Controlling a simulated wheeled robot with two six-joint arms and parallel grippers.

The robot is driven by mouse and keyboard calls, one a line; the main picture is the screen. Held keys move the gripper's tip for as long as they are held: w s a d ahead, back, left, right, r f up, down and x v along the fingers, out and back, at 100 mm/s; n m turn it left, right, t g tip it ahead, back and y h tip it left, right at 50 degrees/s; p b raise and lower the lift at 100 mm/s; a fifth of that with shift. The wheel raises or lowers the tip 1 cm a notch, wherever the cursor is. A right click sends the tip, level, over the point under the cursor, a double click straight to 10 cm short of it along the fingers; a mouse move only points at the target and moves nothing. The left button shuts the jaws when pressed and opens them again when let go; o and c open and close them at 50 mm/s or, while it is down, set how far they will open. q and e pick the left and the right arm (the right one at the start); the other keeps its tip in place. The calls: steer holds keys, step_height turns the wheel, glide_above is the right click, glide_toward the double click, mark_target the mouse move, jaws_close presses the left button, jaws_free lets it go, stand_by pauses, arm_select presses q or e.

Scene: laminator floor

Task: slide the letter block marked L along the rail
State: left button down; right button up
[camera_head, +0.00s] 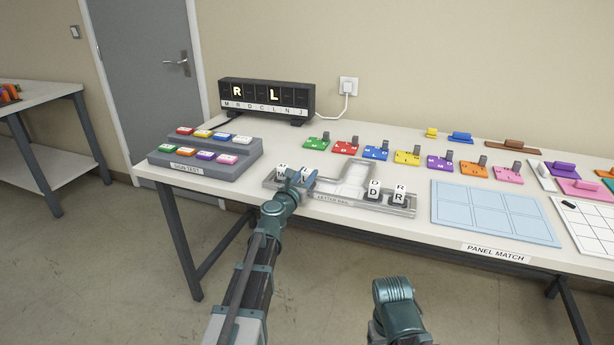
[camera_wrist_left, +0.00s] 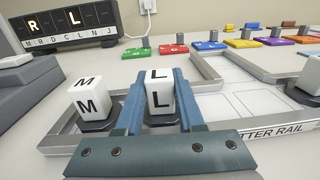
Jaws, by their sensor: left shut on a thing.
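The white letter block marked L (camera_wrist_left: 160,97) stands upright between the blue fingers of my left gripper (camera_wrist_left: 160,110), which is shut on it. In the head view my left gripper (camera_head: 293,182) is over the left part of the grey letter rail (camera_head: 330,197) and hides most of this block. The block marked M (camera_wrist_left: 90,98) stands just left of the gripper on the rail. Blocks marked D (camera_head: 374,190) and R (camera_head: 399,195) stand at the rail's right end. My other gripper is not clearly shown; only a teal arm part shows at bottom centre.
A black display (camera_head: 266,97) with lit R and L stands behind. A grey stepped stand (camera_head: 206,155) with coloured blocks is at left. Coloured tabbed plates (camera_head: 375,152) line the back. A blue panel board (camera_head: 495,211) lies right of the rail. The rail's middle section is empty.

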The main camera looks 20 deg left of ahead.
arm_select(q)
steer(key=shift+a, duration=0.5)
arm_select(e)
steer(key=shift+a, duration=0.4)
arm_select(q)
steer(key=shift+c, duration=2.2)
jaws_free()
steer(key=shift+s, duration=0.1)
steer(key=s+a, duration=0.1)
steer(key=s, duration=1.2)
steer(key=shift+s+a, duration=0.25)
steer(key=shift+a, duration=0.05)
